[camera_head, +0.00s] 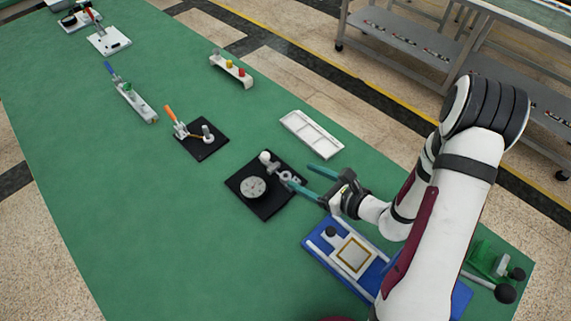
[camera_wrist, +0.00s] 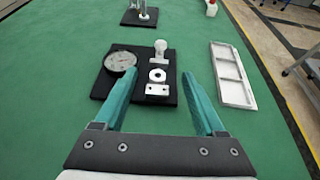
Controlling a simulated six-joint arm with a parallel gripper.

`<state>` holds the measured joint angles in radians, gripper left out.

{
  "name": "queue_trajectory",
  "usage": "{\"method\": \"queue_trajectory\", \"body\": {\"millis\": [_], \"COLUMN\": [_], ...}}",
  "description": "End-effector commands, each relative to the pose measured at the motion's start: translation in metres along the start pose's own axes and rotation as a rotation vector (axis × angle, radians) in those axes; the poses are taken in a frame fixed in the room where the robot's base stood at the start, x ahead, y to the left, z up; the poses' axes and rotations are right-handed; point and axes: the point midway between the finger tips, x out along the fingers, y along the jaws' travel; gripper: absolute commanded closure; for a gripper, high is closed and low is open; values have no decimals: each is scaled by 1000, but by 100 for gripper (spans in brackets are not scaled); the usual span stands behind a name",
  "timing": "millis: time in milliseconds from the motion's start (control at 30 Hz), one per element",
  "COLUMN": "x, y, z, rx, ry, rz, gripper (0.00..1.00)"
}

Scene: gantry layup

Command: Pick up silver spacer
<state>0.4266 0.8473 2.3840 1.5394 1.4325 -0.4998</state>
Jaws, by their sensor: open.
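A silver ring (camera_wrist: 157,75), which looks like the silver spacer, sits on a black plate (camera_wrist: 182,97) between a pale post and a small silver block. It also shows in the head view (camera_head: 285,177), close to the fingertips. My gripper (camera_head: 301,176) is open and empty, with two teal fingers. In the wrist view the fingertips (camera_wrist: 159,73) lie on either side of the ring in the picture. I cannot tell their exact height above it.
A dial gauge (camera_wrist: 121,61) stands left of the ring, near the left finger. A pale post (camera_wrist: 160,47) rises behind it, and the silver block (camera_wrist: 157,89) is in front. A white tray (camera_wrist: 232,76) lies to the right. Green table (camera_head: 160,235) is clear at left.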

Motion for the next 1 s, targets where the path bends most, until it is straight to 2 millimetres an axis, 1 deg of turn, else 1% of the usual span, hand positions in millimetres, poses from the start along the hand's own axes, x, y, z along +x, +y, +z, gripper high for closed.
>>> {"method": "queue_trajectory", "body": {"millis": [33, 100, 200, 367, 533, 633, 733, 867, 900, 967, 1000], "x": [4, 9, 17, 32, 67, 83, 89, 89, 88, 88, 88], "y": [1, 1, 1, 1, 3, 2, 2, 1, 1, 1, 1], "z": [-10, -23, -34, -32, -32, -32, -32, -32, -32, -32, -32], "rx": [4, 4, -1, -4, -6, -4, -3, -3, -3, -3, -3], "ry": [3, 1, 1, 0, 0, 1, 1, 1, 1, 1, 1], "rz": [3, 2, 3, 5, 8, 6, 4, 3, 3, 3, 3], "gripper": [28, 28, 28, 28, 28, 28, 28, 28, 30, 40, 48]}}
